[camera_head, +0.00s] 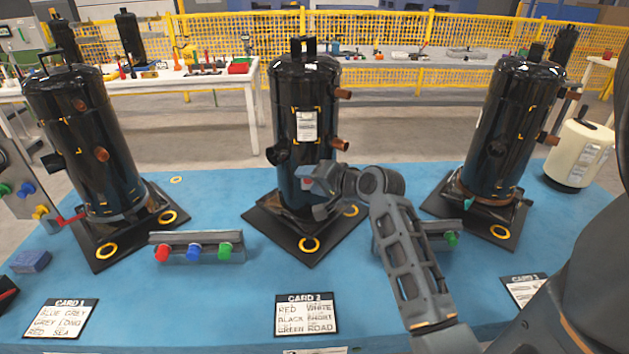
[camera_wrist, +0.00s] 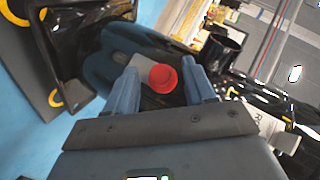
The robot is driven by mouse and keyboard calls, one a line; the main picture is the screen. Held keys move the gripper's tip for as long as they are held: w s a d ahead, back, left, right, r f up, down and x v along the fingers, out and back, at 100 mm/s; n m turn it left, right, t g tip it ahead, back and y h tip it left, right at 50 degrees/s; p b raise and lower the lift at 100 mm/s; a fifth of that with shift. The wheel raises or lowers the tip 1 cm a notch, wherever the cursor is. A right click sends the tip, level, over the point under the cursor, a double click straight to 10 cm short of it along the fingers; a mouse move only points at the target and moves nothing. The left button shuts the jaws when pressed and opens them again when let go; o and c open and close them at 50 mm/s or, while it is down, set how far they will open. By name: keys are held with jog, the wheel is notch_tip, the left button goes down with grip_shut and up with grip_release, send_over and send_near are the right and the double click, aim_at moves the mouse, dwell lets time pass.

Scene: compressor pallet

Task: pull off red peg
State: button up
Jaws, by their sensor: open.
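A red peg (camera_wrist: 163,78) with a round cap shows between the fingertips of my gripper (camera_wrist: 162,88) in the wrist view. A grey part extends to its left. My gripper (camera_head: 316,192) is open, at the front of the middle black compressor (camera_head: 305,110) in the head view. A small red patch shows beside the gripper there, mostly hidden by it. I cannot tell whether either finger touches the peg. Another red peg (camera_head: 162,253) sits in the left rack (camera_head: 205,240), beside a blue and a green one.
Black compressors stand on the left (camera_head: 85,130) and right (camera_head: 500,125) of the blue table (camera_head: 215,300). A second rack (camera_head: 440,243) is partly behind my arm. Cards (camera_head: 306,315) lie along the front. A cream tank (camera_head: 578,155) stands at far right.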

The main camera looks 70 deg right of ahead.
jog(key=shift+c, duration=0.2)
grip_shut()
dwell(0.5)
